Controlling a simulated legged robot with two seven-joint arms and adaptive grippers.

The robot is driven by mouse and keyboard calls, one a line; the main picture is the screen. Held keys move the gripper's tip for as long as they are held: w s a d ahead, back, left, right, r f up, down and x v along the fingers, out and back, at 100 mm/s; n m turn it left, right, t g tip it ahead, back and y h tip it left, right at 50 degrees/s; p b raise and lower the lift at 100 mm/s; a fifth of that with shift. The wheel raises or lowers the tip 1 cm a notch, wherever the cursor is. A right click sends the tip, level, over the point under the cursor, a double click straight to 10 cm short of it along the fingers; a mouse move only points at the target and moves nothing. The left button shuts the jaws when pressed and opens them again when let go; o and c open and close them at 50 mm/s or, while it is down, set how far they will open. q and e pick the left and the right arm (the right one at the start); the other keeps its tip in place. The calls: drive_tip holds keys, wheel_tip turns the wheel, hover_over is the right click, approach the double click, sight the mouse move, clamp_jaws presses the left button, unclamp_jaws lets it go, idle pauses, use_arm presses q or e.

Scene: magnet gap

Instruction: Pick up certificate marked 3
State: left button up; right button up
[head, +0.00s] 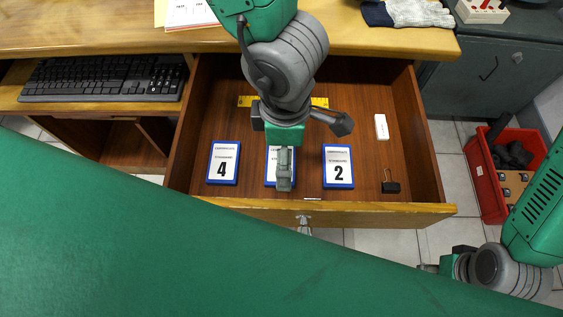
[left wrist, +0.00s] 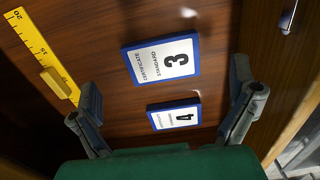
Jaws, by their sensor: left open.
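Certificate 3 (left wrist: 160,60) is a white card with a blue frame, lying flat on the drawer floor. In the head view it is the middle card (head: 271,168), partly covered by a finger of my left gripper. Certificate 4 (head: 223,162) lies to its left and also shows in the left wrist view (left wrist: 175,115). Certificate 2 (head: 338,166) lies to its right. My left gripper (head: 314,155) is open above the middle of the drawer, with nothing between its fingers. My right gripper (head: 432,267) is at the lower right, mostly hidden, outside the drawer.
The cards lie in an open wooden drawer (head: 432,211) with raised walls. A yellow ruler (left wrist: 45,60) lies behind them. A white block (head: 381,127) and a black binder clip (head: 391,187) lie at the right. A keyboard (head: 100,78) and a red bin (head: 484,190) are outside.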

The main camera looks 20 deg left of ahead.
use_arm(q)
drive_tip(key=f+b, duration=0.2)
drive_tip(key=f, duration=0.2)
drive_tip(key=shift+a+b, duration=0.2)
drive_tip(key=shift+b, duration=0.15)
drive_tip(key=shift+d+f, duration=0.15)
drive_tip(key=shift+f, duration=0.25)
drive_tip(key=shift+d, duration=0.15)
drive_tip(key=shift+d+r, duration=0.1)
drive_tip(key=shift+d, duration=0.05)
drive_tip(key=shift+a, duration=0.25)
drive_tip(key=c, duration=1.2)
drive_tip(key=shift+a, duration=0.1)
